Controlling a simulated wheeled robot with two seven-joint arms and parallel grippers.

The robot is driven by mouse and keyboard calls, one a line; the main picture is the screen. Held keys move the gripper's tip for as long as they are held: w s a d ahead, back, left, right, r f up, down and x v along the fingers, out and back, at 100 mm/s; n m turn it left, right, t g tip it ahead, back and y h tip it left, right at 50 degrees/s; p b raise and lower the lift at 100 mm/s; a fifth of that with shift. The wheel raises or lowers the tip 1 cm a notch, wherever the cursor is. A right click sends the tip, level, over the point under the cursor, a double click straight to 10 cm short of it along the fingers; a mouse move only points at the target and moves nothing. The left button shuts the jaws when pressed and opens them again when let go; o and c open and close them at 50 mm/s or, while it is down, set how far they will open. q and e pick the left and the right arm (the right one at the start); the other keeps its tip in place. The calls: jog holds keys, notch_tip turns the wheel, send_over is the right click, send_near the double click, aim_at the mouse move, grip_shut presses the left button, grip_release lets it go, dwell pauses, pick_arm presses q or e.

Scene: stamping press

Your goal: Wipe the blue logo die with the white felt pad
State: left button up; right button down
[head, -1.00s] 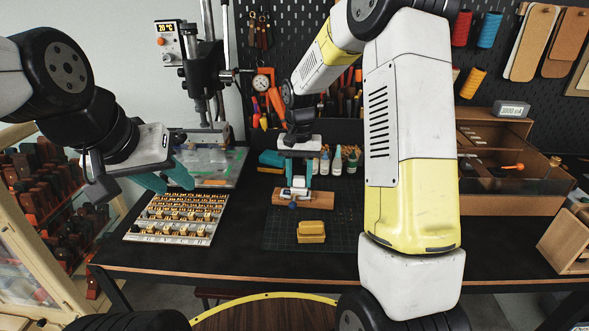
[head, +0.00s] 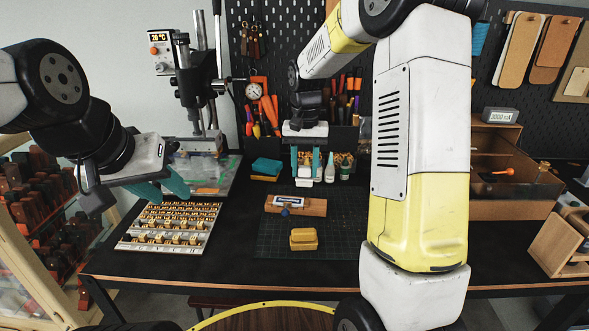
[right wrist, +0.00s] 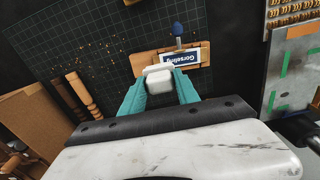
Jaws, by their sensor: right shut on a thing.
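The blue logo die (head: 290,200), with a white lettered face, lies on a wooden block (head: 315,208) on the dark cutting mat. My right gripper (head: 305,172) is shut on the white felt pad (head: 304,182) just behind and above the die. In the right wrist view the pad (right wrist: 158,79) sits between the teal fingertips, apart from the die's face as far as I can tell. My left gripper (head: 163,187) hangs empty over the type tray, its teal fingers apart.
A tray of brass type (head: 127,243) lies left on the table. A yellow block (head: 303,240) sits on the mat (head: 340,240) in front of the die. A teal-and-yellow sponge stack (head: 266,168) and small bottles (head: 345,168) stand behind. A wooden drawer box (head: 505,207) is at right.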

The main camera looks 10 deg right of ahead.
jog(key=shift+r, duration=0.95)
